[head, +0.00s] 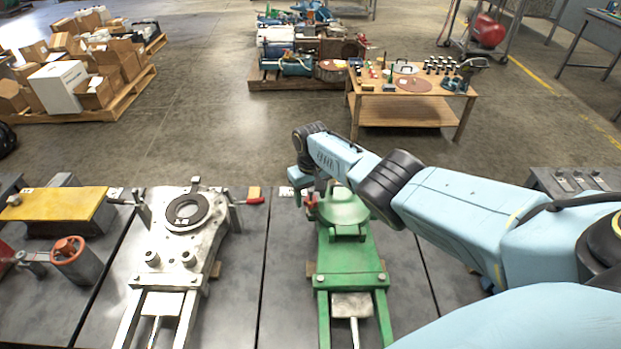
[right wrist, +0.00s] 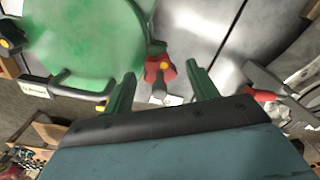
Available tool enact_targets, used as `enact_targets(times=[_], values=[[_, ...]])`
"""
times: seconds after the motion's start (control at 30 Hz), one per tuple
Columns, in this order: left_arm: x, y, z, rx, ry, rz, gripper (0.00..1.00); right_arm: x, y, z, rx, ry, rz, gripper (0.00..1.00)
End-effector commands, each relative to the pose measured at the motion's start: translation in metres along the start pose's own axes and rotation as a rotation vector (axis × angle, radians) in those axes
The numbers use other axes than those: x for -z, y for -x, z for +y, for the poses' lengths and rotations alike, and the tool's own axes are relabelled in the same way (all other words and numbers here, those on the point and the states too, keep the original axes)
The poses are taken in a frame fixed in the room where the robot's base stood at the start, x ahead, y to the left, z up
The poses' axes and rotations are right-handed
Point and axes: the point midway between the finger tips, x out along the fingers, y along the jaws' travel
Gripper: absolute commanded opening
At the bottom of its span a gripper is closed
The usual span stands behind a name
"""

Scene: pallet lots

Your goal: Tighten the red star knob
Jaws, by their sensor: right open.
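My left gripper is out of view.
A grey metal fixture (head: 180,240) with a red-handled lever (head: 256,201) stands left of the green one. A yellow-topped fixture (head: 60,205) is farther left. A wooden table (head: 410,98) with small parts and loaded pallets stand beyond open floor.

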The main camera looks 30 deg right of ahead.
Motion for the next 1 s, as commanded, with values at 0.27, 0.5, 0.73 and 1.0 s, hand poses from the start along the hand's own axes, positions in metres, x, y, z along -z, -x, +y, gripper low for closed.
enact_targets(times=[0.27,0.5,0.73,1.0], values=[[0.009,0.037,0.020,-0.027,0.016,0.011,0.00,0.001,0.058,0.000,0.000,0.002,0.005,0.58],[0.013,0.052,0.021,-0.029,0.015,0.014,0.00,0.001,0.106,0.000,0.000,0.001,0.004,0.58],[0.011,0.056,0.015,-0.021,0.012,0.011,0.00,0.000,0.126,0.000,0.000,0.000,0.002,0.58],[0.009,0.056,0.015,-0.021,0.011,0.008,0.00,0.000,0.128,0.000,0.000,0.000,0.001,0.58]])
